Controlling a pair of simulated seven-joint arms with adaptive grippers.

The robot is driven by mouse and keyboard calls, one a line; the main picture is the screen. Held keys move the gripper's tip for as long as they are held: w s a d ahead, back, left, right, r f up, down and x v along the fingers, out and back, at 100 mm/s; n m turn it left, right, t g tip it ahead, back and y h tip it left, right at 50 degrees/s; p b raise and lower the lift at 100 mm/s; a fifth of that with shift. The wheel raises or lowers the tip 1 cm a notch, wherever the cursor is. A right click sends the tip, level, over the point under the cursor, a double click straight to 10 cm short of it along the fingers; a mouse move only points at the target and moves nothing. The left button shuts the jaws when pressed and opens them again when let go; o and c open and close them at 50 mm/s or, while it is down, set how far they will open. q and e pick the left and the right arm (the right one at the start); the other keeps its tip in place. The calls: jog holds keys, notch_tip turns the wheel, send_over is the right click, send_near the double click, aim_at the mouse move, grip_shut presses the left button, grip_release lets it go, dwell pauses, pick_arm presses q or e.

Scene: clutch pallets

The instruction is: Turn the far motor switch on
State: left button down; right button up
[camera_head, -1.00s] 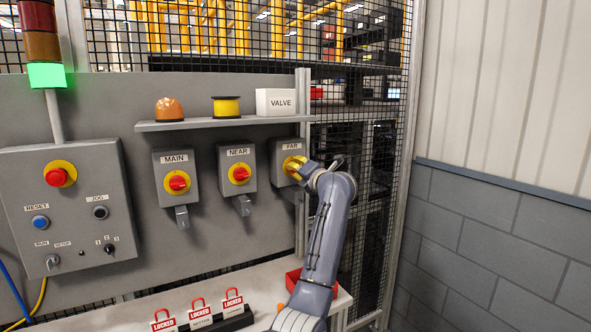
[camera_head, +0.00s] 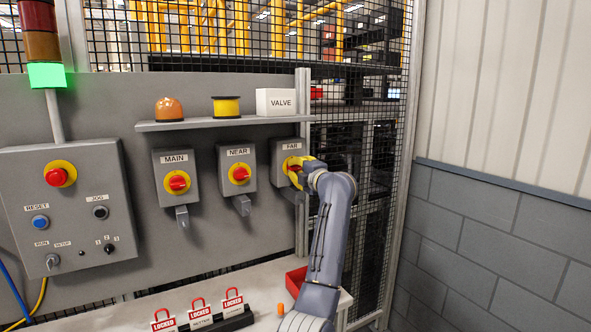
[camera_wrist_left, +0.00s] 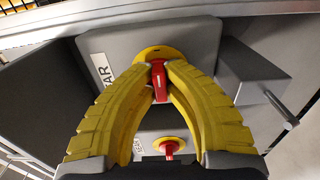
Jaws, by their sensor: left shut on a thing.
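The far motor switch is a grey box (camera_head: 279,152) labelled FAR, at the right end of the row of switches. In the left wrist view its box (camera_wrist_left: 200,42) has a yellow round plate and a red handle (camera_wrist_left: 159,84). My left gripper (camera_head: 293,168) is at this switch. In the left wrist view its yellow fingers (camera_wrist_left: 159,74) are closed around the red handle, one on each side. The fingers and wrist partly hide the handle in the head view, so I cannot tell its exact setting. My right gripper is not in view.
The NEAR switch (camera_head: 236,180) and MAIN switch (camera_head: 175,186) stand to the left. A shelf (camera_head: 225,122) with a VALVE box (camera_head: 276,102) runs above them. Below, a bench holds red padlocks (camera_head: 199,316) and a red bin (camera_head: 296,279). A mesh fence (camera_head: 385,140) is at right.

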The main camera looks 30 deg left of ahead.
pick_arm(q)
jog(key=shift+r, duration=0.15)
jog(key=c, duration=1.5)
grip_release()
jog(key=shift+o, duration=0.2)
jog(key=shift+d, duration=0.15)
jog(key=v, duration=1.2)
